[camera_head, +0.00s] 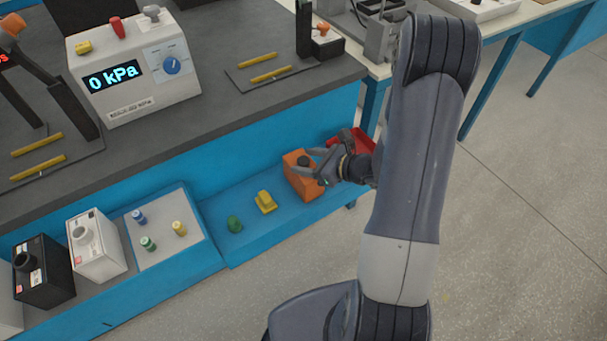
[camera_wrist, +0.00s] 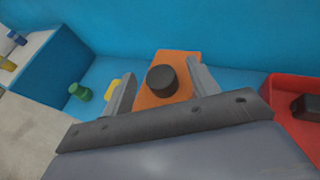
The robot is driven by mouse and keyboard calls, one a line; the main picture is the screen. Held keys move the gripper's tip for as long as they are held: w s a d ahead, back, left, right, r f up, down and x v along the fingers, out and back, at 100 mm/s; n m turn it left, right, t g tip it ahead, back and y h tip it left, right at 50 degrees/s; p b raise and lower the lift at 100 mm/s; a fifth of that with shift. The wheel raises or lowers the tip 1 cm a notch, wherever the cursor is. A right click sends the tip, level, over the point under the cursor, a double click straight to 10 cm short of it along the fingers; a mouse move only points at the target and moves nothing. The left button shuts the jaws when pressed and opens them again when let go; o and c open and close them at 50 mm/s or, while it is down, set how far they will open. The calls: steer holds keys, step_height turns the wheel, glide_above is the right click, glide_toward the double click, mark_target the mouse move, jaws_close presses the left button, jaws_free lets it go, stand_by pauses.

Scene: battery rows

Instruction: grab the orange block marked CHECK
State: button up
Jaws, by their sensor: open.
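The orange block (camera_head: 302,181) stands on the blue lower shelf below the grey bench, with a dark round knob on top. No CHECK marking can be read on it in either view. My gripper (camera_head: 316,167) is open at the block, with its fingers reaching over the block's top by the knob. In the wrist view the orange block (camera_wrist: 181,66) and its black knob (camera_wrist: 162,80) show between the two grey fingers of my gripper (camera_wrist: 160,85). I cannot tell whether the fingers touch the block.
A yellow block (camera_head: 265,202) and a green piece (camera_head: 234,224) lie left of the orange block. A red bin (camera_wrist: 290,108) with a dark item stands close on the right. White (camera_head: 97,250) and black (camera_head: 42,275) boxes stand farther left. The bench edge overhangs behind.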

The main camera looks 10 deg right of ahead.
jaws_close()
stand_by(0.5)
